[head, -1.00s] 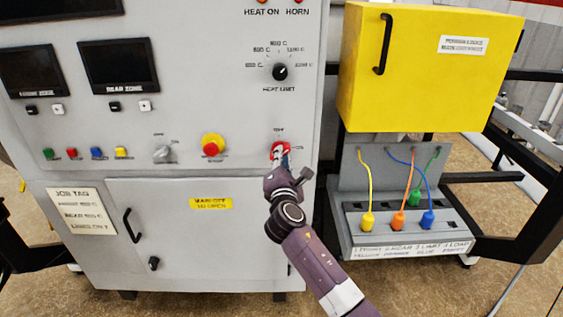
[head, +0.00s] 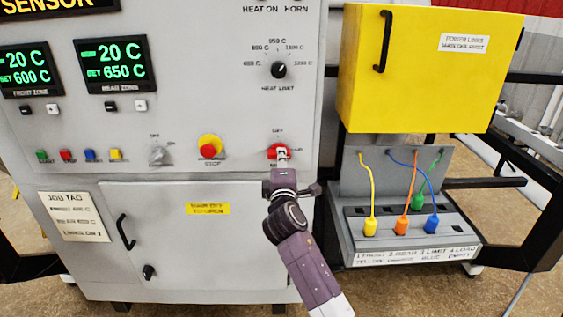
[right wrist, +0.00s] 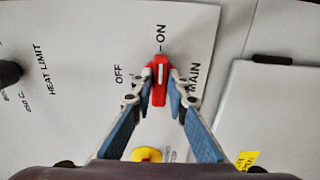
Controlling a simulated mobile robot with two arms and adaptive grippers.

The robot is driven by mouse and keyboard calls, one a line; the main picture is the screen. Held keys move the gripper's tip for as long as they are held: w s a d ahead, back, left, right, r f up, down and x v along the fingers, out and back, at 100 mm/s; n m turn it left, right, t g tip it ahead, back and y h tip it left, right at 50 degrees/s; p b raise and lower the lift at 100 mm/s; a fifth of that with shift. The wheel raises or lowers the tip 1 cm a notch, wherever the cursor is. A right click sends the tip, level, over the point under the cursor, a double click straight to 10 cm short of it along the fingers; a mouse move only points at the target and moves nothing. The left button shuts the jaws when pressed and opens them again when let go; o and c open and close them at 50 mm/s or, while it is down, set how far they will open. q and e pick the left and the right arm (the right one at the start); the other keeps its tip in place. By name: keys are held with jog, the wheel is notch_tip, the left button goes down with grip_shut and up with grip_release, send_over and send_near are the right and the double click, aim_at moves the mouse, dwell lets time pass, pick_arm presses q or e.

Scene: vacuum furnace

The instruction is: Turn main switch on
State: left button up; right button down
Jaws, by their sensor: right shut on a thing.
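The red main switch (head: 272,152) is on the lower right of the grey cabinet panel. In the right wrist view its red handle (right wrist: 160,82) has a white mark pointing toward the ON label; OFF is to its left and MAIN to its right. My right gripper (head: 282,153) is at the switch, its fingers closed on both sides of the handle. The two blue-padded fingers show in the right wrist view (right wrist: 162,95). The fingers hide part of the switch in the head view. My left gripper is not in view.
The red-and-yellow stop button (head: 210,146) is left of the switch. The heat limit knob (head: 279,70) is above. The rear zone display (head: 115,64) is lit, showing 20 C and set 650 C. A yellow box (head: 435,80) and coloured plugs are to the right.

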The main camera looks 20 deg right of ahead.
jog(key=shift+f, duration=0.15)
dwell(0.3)
jog(key=c, duration=1.9)
grip_release()
jog(key=shift+s, duration=0.1)
jog(key=v, duration=1.2)
